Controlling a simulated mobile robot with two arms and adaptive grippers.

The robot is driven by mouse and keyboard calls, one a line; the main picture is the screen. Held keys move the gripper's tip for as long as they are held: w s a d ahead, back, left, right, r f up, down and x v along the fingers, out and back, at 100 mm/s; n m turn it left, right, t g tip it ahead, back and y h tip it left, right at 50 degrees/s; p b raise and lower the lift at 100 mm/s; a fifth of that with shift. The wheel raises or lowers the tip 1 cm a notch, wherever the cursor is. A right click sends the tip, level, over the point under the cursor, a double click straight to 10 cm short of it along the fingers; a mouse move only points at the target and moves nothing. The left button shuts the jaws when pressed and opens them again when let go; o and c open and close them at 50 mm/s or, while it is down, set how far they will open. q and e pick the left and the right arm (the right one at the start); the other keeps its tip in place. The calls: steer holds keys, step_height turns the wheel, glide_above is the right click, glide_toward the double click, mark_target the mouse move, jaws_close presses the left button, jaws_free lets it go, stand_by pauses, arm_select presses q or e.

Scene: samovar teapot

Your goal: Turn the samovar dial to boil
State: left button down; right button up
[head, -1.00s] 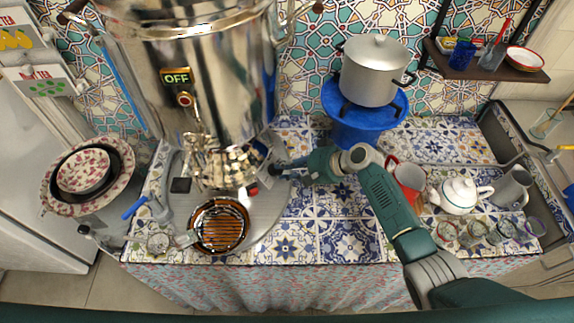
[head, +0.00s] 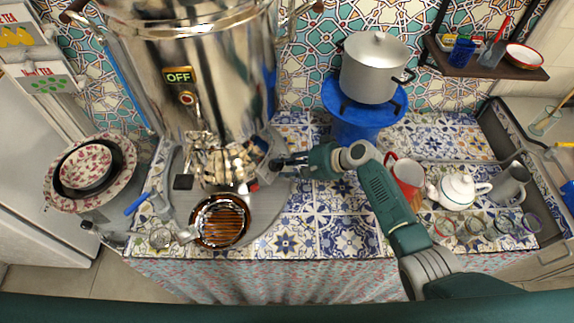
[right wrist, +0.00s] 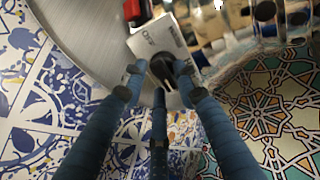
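The large shiny samovar (head: 218,95) stands at the left of the tiled counter in the head view, with a lit sign (head: 178,76) reading OFF on its front. In the right wrist view, the black dial (right wrist: 164,72) sits on a white plate (right wrist: 150,42) with small print that I cannot read. My right gripper (head: 277,163) is at the samovar's lower right side. In the right wrist view, the blue fingers of the right gripper (right wrist: 160,78) lie around the dial, with their tips against its sides. The dial's setting is partly hidden. My left gripper is not in view.
A red switch (right wrist: 133,9) is beside the dial plate. A grey pot (head: 375,68) on a blue stand (head: 352,125) is behind my right arm. A red mug (head: 407,180) and white teapot (head: 456,190) stand to the right.

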stand_by(0.3)
steer(key=v, duration=1.2)
